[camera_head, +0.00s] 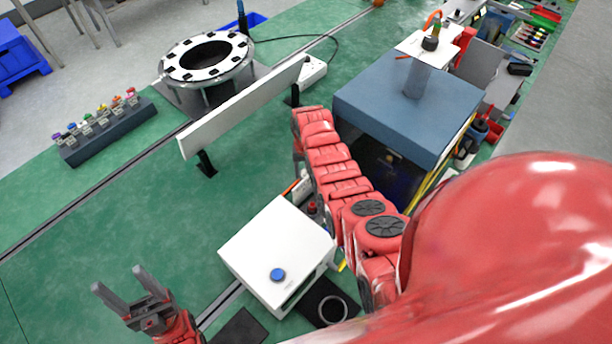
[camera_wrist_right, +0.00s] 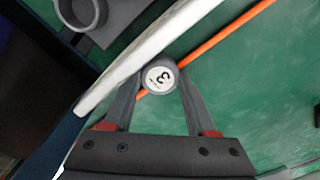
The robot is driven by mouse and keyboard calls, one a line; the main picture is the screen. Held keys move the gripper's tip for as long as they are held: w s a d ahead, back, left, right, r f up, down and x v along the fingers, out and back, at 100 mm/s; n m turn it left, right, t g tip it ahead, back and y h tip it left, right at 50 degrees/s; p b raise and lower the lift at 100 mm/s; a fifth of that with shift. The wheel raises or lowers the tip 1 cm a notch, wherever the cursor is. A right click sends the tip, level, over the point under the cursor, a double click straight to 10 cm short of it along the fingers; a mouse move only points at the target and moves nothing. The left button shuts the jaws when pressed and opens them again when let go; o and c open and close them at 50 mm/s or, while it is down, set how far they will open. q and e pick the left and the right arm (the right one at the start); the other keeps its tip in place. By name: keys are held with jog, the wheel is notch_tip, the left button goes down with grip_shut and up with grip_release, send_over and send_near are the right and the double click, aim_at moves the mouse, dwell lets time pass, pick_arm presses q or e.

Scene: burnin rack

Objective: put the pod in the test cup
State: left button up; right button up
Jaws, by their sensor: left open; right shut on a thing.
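My right gripper (camera_wrist_right: 160,90) is shut on a round grey pod (camera_wrist_right: 158,78) whose white top face carries a "3". The pod is seen end-on between the fingertips. In the head view the right arm hides this gripper and the pod. A grey round cup (camera_wrist_right: 84,14) on a grey base is at the upper left of the wrist view, apart from the pod, with a white edge between them. In the head view a ring-shaped cup (camera_head: 334,309) sits on a dark plate beside the white box. I cannot tell if they are the same. My left gripper (camera_head: 122,280) is open and empty over the green table.
A white box (camera_head: 262,245) with a blue button stands in front of me. A white upright panel (camera_head: 235,112) and a blue-topped cabinet (camera_head: 410,105) stand beyond. A dark rack (camera_head: 105,132) with several coloured items is at the left. An orange rod (camera_wrist_right: 225,35) passes behind the pod.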

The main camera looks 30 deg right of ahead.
grip_shut()
jog(key=shift+w+r+b, duration=0.15)
jog(key=shift+r+b, duration=0.2)
jog(key=shift+r, duration=0.45)
notch_tip(320, 180, up, 8)
jog(key=f+b, duration=0.1)
jog(key=b, duration=0.1)
notch_tip(320, 180, up, 9)
jog(key=p, duration=1)
send_over(306, 173)
jog(key=shift+r, duration=0.2)
